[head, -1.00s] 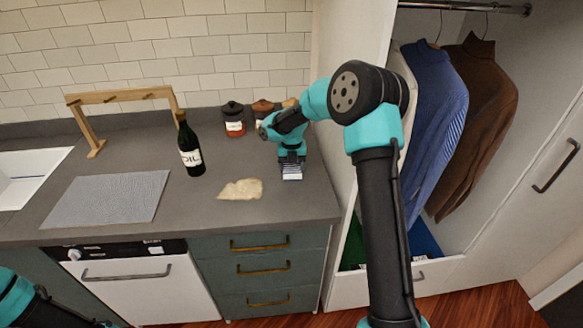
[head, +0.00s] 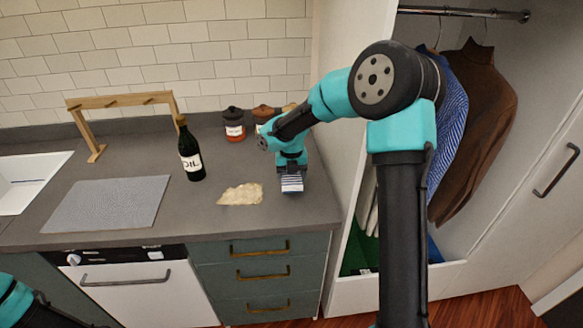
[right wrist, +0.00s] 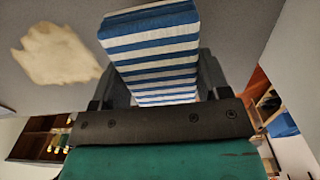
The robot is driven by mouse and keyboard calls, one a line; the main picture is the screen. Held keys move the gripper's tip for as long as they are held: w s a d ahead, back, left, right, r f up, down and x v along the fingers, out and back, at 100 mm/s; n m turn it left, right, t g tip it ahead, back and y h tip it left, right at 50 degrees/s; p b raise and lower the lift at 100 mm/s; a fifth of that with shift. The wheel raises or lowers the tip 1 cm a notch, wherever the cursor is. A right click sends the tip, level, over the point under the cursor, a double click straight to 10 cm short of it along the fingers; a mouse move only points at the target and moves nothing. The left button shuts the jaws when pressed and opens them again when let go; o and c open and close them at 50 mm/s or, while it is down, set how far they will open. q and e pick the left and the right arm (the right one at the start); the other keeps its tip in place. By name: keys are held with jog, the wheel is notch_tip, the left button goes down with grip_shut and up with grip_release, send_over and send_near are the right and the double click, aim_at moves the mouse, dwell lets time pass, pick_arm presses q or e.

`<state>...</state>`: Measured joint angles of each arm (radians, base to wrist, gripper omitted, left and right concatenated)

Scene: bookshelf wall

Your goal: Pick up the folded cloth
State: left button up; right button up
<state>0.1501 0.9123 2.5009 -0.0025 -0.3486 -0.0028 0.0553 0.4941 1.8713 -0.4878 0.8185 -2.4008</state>
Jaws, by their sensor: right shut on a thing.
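The folded cloth (right wrist: 152,48) has blue and white stripes. In the right wrist view it sits between the two fingers of my right gripper (right wrist: 155,75), which is shut on it. In the head view the cloth (head: 292,184) shows as a small striped patch under my right gripper (head: 291,174), at the right part of the counter. I cannot tell whether the cloth still touches the counter. Part of my left arm shows at the lower left of the head view, but its gripper is out of sight.
A pale flat irregular piece (head: 241,194) lies left of the cloth on the grey counter (head: 150,230). An open wardrobe is at right.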

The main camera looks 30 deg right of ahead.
jog(key=s+a, duration=0.1)
jog(key=s, duration=0.1)
jog(key=s+a, duration=0.2)
jog(key=s, duration=0.1)
jog(key=s+a, duration=0.1)
jog(key=s, duration=0.1)
jog(key=shift+s+a+r, duration=0.15)
jog(key=shift+a+r, duration=0.05)
jog(key=shift+r, duration=0.2)
